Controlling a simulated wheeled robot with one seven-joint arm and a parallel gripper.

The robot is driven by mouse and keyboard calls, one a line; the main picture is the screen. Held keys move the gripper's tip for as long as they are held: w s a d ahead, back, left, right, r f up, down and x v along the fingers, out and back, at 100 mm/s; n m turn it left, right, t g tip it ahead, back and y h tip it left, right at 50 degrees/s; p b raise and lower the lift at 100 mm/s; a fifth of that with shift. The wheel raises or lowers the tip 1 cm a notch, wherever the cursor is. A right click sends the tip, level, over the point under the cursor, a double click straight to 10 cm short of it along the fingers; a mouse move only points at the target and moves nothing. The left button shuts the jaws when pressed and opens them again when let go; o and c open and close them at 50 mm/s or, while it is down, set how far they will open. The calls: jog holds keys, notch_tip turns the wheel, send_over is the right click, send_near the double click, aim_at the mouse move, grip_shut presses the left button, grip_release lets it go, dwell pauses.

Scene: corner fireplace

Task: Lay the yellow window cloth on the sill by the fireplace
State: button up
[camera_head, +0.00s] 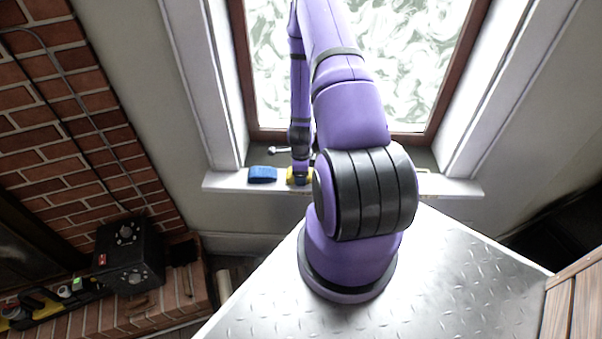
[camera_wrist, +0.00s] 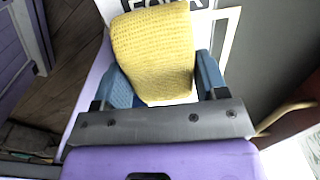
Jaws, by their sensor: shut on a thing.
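The yellow window cloth (camera_wrist: 152,50) is a textured, folded piece held between the two blue fingers of my gripper (camera_wrist: 164,80) in the wrist view. In the head view my gripper (camera_head: 301,180) is at the white window sill (camera_head: 232,182), left of the middle, and a bit of the yellow cloth (camera_head: 290,175) shows beside it. My arm hides the rest of the cloth there. I cannot tell whether the cloth touches the sill. In the wrist view a white surface with dark lettering (camera_wrist: 197,4) shows behind the cloth.
A metal window handle (camera_head: 280,150) is close above. The brick fireplace (camera_head: 85,120) and a black box (camera_head: 130,255) on its hearth are at left. My arm hides the sill's middle.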

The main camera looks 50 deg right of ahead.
jog(key=shift+f, duration=0.6)
dwell(0.3)
jog(key=o, duration=0.9)
notch_tip(320, 180, up, 11)
jog(key=shift+f, duration=0.1)
